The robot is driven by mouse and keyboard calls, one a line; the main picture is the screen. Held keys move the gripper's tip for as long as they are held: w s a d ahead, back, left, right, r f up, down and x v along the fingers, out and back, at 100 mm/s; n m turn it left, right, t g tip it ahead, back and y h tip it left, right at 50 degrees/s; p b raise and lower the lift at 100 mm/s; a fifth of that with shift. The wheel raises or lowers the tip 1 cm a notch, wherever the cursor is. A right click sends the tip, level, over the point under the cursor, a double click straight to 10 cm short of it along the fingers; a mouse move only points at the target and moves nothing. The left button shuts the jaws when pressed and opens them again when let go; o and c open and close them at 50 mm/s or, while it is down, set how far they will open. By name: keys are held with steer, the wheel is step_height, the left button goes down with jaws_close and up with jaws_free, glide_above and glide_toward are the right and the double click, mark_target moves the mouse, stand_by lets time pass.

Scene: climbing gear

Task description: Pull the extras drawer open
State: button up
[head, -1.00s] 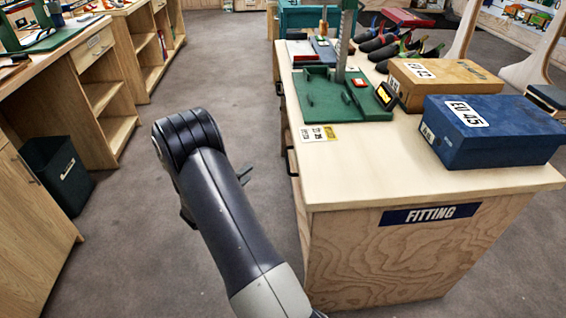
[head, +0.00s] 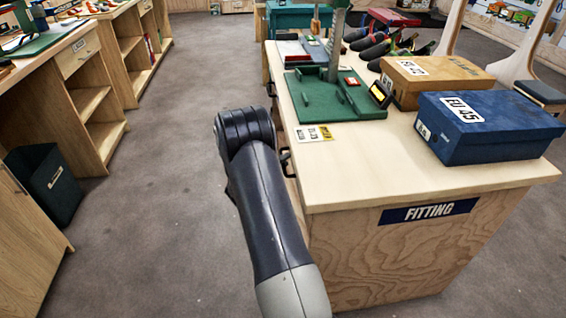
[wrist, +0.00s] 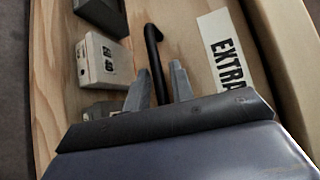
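The extras drawer front (wrist: 190,30) is pale wood in the wrist view, with a white label reading "EXTRA", its end cut off. Its black bar handle (wrist: 154,55) runs down between the two grey fingers of my gripper (wrist: 161,85). The fingers are apart, one on each side of the handle, with visible gaps. The handle's lower end is hidden behind my gripper. In the head view my arm hides the gripper and this drawer on the left side of the fitting counter (head: 360,165).
A black handle (head: 286,162) shows on the counter's left side. A blue shoe box (head: 487,135) and a tan one (head: 432,80) stand on top, beside a green measuring device (head: 330,100). The left aisle floor is clear.

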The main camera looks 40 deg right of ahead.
jaws_close()
steer(key=shift+a, duration=0.1)
